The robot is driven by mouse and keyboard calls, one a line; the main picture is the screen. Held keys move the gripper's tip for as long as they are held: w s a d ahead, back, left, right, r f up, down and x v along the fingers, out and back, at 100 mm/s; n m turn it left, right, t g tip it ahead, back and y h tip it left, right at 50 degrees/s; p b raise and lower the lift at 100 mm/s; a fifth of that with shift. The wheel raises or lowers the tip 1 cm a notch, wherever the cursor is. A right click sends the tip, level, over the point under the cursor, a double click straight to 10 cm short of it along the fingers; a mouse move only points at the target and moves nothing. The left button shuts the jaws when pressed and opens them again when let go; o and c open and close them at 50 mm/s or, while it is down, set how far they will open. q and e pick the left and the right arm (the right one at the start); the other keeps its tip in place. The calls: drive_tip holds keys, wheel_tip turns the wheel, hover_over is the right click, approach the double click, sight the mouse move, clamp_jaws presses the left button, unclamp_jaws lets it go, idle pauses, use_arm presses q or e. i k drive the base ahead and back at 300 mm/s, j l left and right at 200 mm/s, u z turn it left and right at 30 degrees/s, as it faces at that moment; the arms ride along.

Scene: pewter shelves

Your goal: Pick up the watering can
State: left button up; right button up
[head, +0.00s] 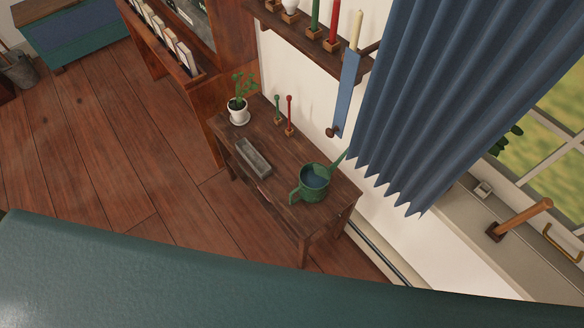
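The green watering can (309,192) stands upright on a small dark wooden table (290,217). Its handle points to the lower left and its spout to the upper right, towards the blue curtain. The inside looks blue-grey. Neither of my grippers shows in the head view.
A grey tray (253,158), a potted plant (238,112) and red (290,115) and green (277,108) upright sticks share the table. A blue curtain (440,90) hangs close behind the can. A candle shelf (310,37) is above. Wooden floor (110,150) is clear at left.

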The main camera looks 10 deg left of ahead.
sight(315, 178)
drive_tip(key=k+j+z, duration=0.15)
drive_tip(key=j+z, duration=0.2)
drive_tip(key=k+j+z, duration=0.35)
drive_tip(key=j, duration=0.15)
drive_tip(key=i, duration=0.1)
